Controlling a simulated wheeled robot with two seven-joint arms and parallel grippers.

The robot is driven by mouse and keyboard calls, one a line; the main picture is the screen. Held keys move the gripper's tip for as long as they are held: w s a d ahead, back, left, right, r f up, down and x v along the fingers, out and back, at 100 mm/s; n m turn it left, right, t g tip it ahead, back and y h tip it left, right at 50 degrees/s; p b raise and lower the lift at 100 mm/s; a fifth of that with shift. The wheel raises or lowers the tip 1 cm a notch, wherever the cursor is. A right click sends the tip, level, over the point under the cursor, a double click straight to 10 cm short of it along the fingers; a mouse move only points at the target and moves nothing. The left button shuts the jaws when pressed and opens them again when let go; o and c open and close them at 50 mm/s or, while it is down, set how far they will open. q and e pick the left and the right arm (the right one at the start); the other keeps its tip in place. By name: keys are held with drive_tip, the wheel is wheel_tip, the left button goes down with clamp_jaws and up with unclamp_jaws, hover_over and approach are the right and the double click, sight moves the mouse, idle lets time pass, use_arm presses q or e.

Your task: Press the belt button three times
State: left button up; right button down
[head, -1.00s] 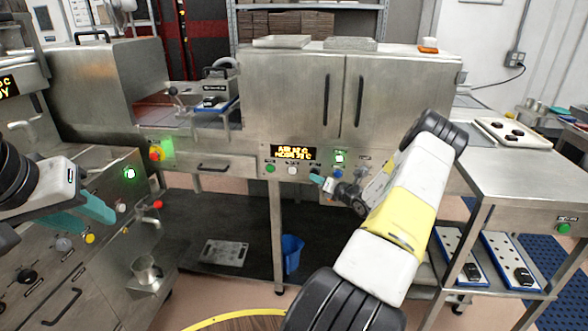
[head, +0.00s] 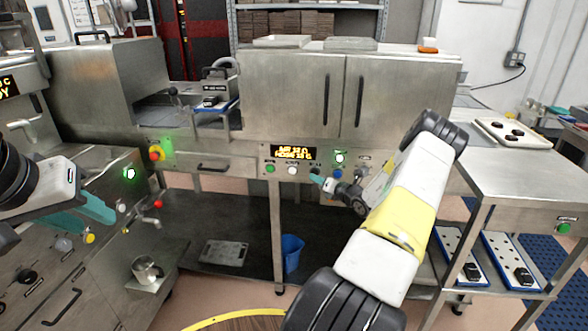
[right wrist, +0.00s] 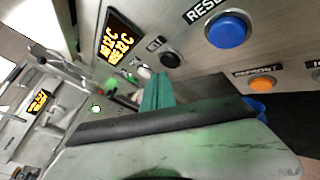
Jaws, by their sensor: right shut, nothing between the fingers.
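The control panel (head: 255,166) below the steel cabinet carries a row of buttons. My left gripper (head: 92,208) hangs over the left machine's front.
A blue RESET button (right wrist: 228,29) and an orange DEFROST button (right wrist: 266,84) lie right of the dark one. A green button (head: 270,168) and a white button (head: 292,170) sit under the lit display (head: 293,153). A steel table (head: 520,175) stands at right.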

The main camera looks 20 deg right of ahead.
drive_tip(key=shift+w, duration=0.1)
idle(0.4)
drive_tip(key=shift+w+d, duration=0.2)
drive_tip(key=shift+w, duration=0.05)
